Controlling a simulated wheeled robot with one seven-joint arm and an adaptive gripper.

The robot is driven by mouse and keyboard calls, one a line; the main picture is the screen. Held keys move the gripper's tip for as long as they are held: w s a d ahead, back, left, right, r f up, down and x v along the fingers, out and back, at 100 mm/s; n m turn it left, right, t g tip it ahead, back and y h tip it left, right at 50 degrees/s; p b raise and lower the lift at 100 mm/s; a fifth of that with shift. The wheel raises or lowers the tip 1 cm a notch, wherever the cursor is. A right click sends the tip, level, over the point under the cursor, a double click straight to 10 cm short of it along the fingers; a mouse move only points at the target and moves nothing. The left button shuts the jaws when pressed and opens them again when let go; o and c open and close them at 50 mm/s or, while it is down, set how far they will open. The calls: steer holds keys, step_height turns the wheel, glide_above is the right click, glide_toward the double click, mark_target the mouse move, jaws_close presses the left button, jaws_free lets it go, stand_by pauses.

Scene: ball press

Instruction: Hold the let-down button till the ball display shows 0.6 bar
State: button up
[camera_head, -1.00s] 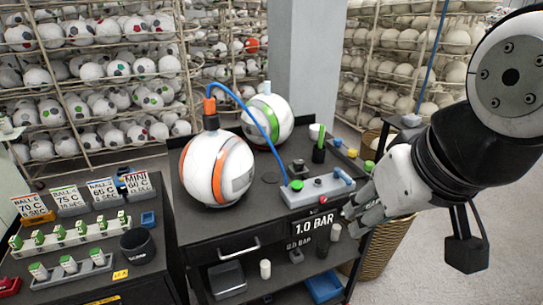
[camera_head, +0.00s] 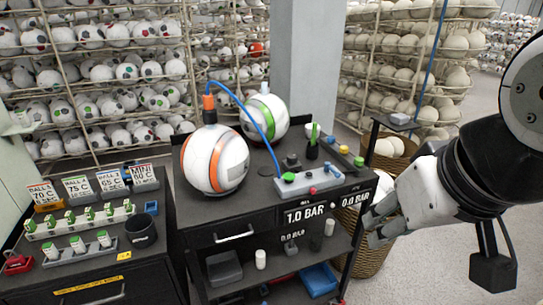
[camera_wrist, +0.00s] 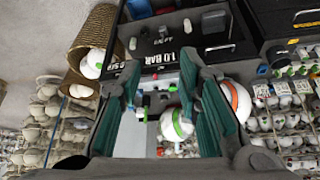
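The ball display (camera_head: 305,214) on the front of the dark cart reads 1.0 BAR. The grey button box (camera_head: 308,182) sits on the cart top above it, with a green button (camera_head: 289,177), a small red button (camera_head: 312,190) and a blue part (camera_head: 334,171) at its right end. I cannot read which is the let-down button. A white ball with orange bands (camera_head: 214,160) stands on the cart, joined to the box by a blue hose (camera_head: 245,108). My gripper (camera_head: 372,222) is right of the cart front, apart from the box. Its fingers (camera_wrist: 158,72) look open and empty.
A green-banded ball (camera_head: 262,118) stands behind. Wicker baskets (camera_head: 385,155) stand right of the cart. A side table (camera_head: 85,262) with cards and small green-topped items is at left.

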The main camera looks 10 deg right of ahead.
steer(key=shift+c, duration=0.5)
jaws_close()
stand_by(0.9)
